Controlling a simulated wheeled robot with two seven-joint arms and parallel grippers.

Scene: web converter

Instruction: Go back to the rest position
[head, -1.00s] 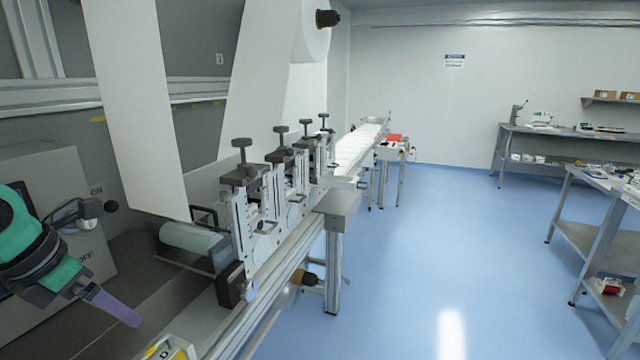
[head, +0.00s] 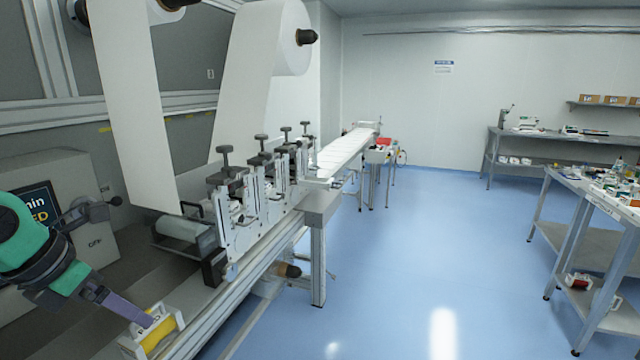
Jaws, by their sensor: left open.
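My left gripper (head: 128,308) is at the lower left of the head view, on a green and dark grey wrist. Its purple-grey fingers are open. The fingertips overlap a yellow and white labelled block (head: 163,331) at the bottom of the view; I cannot tell whether they touch it. My right gripper is not in view.
The web converter (head: 250,200) with its roller stations runs from lower left to the back. A control box (head: 80,190) with a lever stands behind my left arm. Steel tables (head: 585,235) with small items stand at the right. The blue floor (head: 430,250) between is clear.

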